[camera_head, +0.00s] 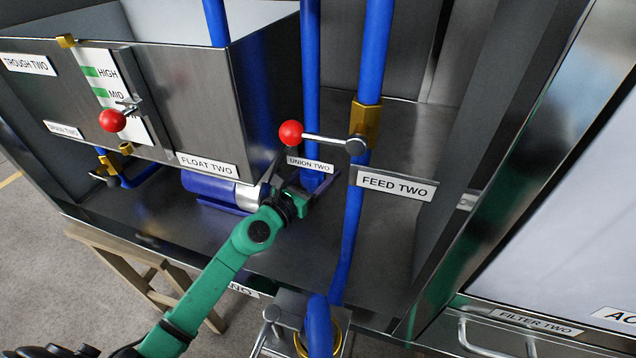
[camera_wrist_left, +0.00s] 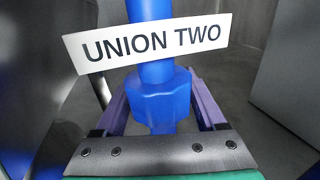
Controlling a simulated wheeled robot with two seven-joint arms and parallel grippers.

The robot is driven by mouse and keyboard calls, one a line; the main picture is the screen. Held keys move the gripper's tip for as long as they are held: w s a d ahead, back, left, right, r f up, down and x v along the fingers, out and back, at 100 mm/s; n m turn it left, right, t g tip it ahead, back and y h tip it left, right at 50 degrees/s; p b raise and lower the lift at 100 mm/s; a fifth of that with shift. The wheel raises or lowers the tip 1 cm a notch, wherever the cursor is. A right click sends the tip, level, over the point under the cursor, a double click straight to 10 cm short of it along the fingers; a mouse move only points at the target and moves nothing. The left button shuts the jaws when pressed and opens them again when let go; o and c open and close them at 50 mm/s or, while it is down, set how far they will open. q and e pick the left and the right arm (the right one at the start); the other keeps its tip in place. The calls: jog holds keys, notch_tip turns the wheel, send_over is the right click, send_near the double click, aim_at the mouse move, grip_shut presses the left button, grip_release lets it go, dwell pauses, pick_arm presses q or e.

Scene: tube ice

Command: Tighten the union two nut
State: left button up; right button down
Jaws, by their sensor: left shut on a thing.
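The union two nut (camera_wrist_left: 160,97) is a blue faceted nut on a vertical blue pipe, just below the "UNION TWO" label (camera_wrist_left: 152,42) in the left wrist view. In the head view the label (camera_head: 310,164) hangs on the same pipe, and the nut (camera_head: 313,180) shows only in part behind my gripper. My left gripper (camera_head: 300,190) reaches in with its green arm from the lower left. Its two purple fingers (camera_wrist_left: 160,112) stand on either side of the nut, shut on it. My right gripper is not in view.
A red-knobbed lever (camera_head: 291,133) sticks out left from the brass valve (camera_head: 365,120) on the "FEED TWO" pipe, just right of the union pipe. The metal trough (camera_head: 190,100) with its float lever stands left. A blue pump (camera_head: 215,190) lies below it.

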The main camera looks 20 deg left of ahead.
pick_arm(q)
jog(key=shift+f+h, duration=0.2)
jog(key=shift+h, duration=0.1)
jog(key=shift+r, duration=0.2)
jog(key=o, duration=1.3)
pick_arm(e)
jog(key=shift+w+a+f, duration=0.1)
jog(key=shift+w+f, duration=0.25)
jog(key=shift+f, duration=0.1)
